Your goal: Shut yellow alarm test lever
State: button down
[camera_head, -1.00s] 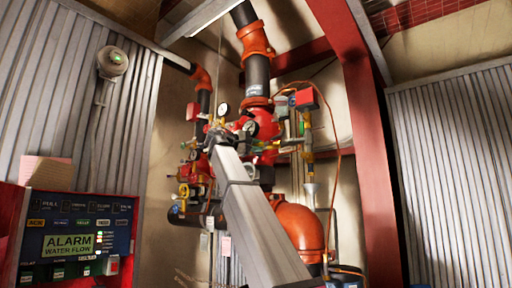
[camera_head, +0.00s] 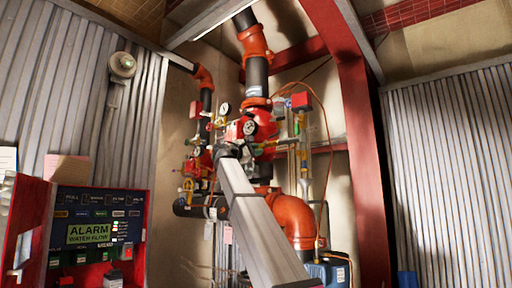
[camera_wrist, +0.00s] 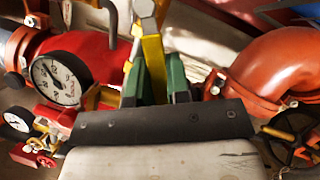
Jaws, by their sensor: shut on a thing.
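The yellow lever (camera_wrist: 152,55) stands near the top middle of the wrist view, upright in the picture, with a grey metal end above it. My gripper (camera_wrist: 153,82) has green fingers on both sides of the lever's lower part and is shut on it. The lever's lower end is hidden behind the fingers and the dark gripper body. In the head view my arm reaches into the red valve cluster (camera_head: 240,130), and it hides the gripper and the lever.
A white-faced gauge (camera_wrist: 56,80) sits close left of my gripper, with a second gauge (camera_wrist: 15,122) beyond it. A thick orange pipe elbow (camera_wrist: 285,65) is at right. The head view shows a red alarm panel (camera_head: 28,205) at left and a red steel column (camera_head: 362,150) at right.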

jog(key=shift+s+d+f+n+t+y, duration=0.6)
jog(key=shift+n+t, duration=0.55)
jog(key=shift+n, duration=1.55)
jog(key=shift+s+d+f+n+t+y, duration=0.6)
jog(key=shift+n+t, duration=0.5)
jog(key=shift+n, duration=1.6)
jog(key=shift+s+d+f+n+t+y, duration=0.4)
jog(key=shift+d+n+t, duration=0.55)
jog(key=shift+n, duration=1.75)
jog(key=shift+a+r, duration=0.1)
jog(key=shift+a, duration=0.1)
jog(key=c, duration=1.1)
grip_release()
jog(key=shift+t, duration=0.3)
jog(key=v, duration=1.1)
jog(key=shift+r, duration=0.1)
